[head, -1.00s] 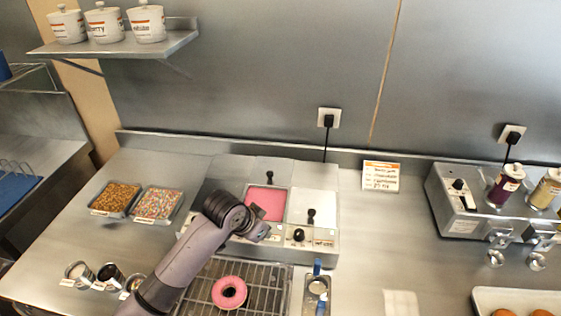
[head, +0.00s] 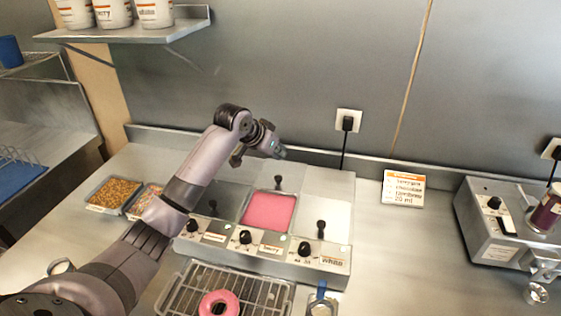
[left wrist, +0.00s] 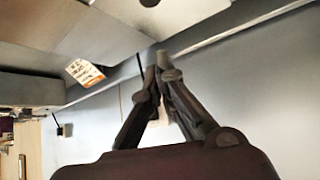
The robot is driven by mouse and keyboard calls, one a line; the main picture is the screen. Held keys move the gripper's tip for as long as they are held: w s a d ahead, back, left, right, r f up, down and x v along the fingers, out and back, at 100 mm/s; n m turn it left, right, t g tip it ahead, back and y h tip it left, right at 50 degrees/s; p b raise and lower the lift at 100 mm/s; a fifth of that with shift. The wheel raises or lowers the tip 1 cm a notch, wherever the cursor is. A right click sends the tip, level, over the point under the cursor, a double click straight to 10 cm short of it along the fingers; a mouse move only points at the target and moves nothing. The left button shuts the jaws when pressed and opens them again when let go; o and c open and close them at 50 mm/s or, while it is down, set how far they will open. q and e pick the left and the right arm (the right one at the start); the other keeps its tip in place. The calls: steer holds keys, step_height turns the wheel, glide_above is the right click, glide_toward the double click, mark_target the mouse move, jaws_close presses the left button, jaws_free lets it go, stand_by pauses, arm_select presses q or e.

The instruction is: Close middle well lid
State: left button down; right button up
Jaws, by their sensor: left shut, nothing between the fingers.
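The glaze station has three wells in a row. The middle well (head: 269,210) is open and shows pink glaze. Its lid appears to lie back behind the well, with a dark knob (head: 278,184) at the well's rear edge. The left well's lid (head: 222,199) is partly hidden by my arm; the right well's surface (head: 336,213) is pale, with a knob at its front. My left gripper (head: 279,154) is above and behind the middle well, near the back wall, shut and empty. Its closed fingers show in the left wrist view (left wrist: 161,62). My right gripper is not in view.
A printed card (head: 403,187) stands right of the station. A steel machine with bottles (head: 500,220) is farther right. A rack with a pink donut (head: 219,303) sits in front. Topping trays (head: 114,194) are at left. A wall outlet (head: 348,122) with a cord is behind.

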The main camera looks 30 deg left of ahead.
mark_target(284, 181)
arm_select(q)
steer(key=p+x, duration=0.2)
steer(key=x, duration=0.6)
steer(key=shift+w+d, duration=0.15)
steer(key=shift+w, duration=0.05)
steer(key=shift+s+f+p, duration=0.1)
steer(key=shift+f+p, duration=0.15)
steer(key=shift+p, duration=0.1)
steer(key=s+p, duration=0.1)
steer(key=s, duration=0.1)
steer(key=shift+s+a+f+p, duration=0.2)
steer(key=shift+s+a+p, duration=0.15)
steer(key=shift+s+a+f, duration=0.1)
steer(key=shift+s, duration=0.35)
steer(key=shift+f, duration=0.1)
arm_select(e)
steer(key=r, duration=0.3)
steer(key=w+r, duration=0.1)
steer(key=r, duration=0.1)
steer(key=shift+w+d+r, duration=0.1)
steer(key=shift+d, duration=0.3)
arm_select(q)
steer(key=shift+w, duration=0.1)
